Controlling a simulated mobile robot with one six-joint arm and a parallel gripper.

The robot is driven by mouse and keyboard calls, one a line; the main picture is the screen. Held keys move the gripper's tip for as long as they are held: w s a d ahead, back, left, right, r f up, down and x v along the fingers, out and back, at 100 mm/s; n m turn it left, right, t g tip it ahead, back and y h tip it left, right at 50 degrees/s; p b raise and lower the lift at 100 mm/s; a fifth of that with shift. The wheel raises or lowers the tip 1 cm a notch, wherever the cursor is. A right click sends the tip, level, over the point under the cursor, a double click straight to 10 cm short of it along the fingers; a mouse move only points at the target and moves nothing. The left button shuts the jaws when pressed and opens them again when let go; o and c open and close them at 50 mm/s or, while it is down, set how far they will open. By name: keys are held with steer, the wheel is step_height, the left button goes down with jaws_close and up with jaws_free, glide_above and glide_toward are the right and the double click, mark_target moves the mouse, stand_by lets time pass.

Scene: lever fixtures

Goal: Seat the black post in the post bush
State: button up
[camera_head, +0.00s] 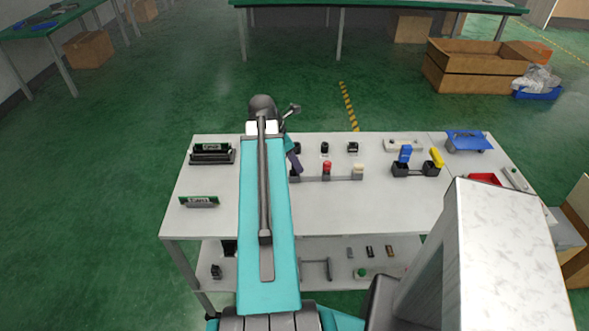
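A low bar in front carries a red-topped piece (327,168) and a beige piece (358,171). I cannot tell which part is the post bush.
Blue (405,154) and yellow (437,157) levers stand at the right. The table (380,213) front is clear.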

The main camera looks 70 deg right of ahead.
steer(key=shift+s+d+f, duration=0.1)
steer(key=shift+f, duration=0.15)
stand_by(0.4)
jaws_close()
